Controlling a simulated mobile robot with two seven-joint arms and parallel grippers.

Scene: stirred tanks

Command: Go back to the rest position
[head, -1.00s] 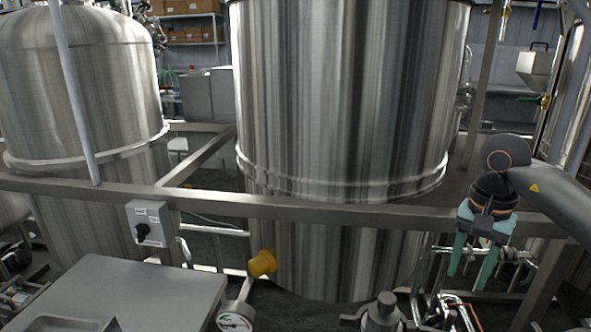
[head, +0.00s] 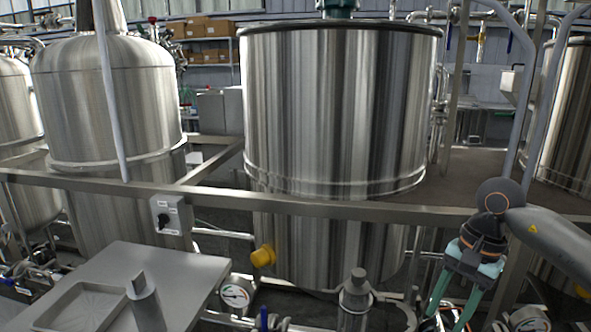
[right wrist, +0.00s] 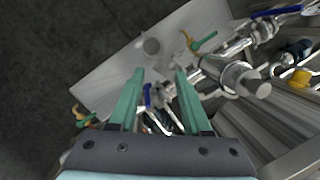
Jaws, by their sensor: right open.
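My right gripper (head: 452,303) is at the right of the head view, hanging down in front of the steel frame rail. Its two green fingers are apart with nothing between them. In the right wrist view the gripper (right wrist: 158,80) also shows open and empty, above pipes and valves. My left gripper is not in view.
A large steel tank (head: 335,115) stands behind a horizontal frame rail (head: 330,209). A smaller tank (head: 110,100) is at the left. A grey switch box (head: 171,215) sits on the rail. A steel table (head: 185,285), a gauge (head: 236,296) and a valve (head: 357,295) are in front.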

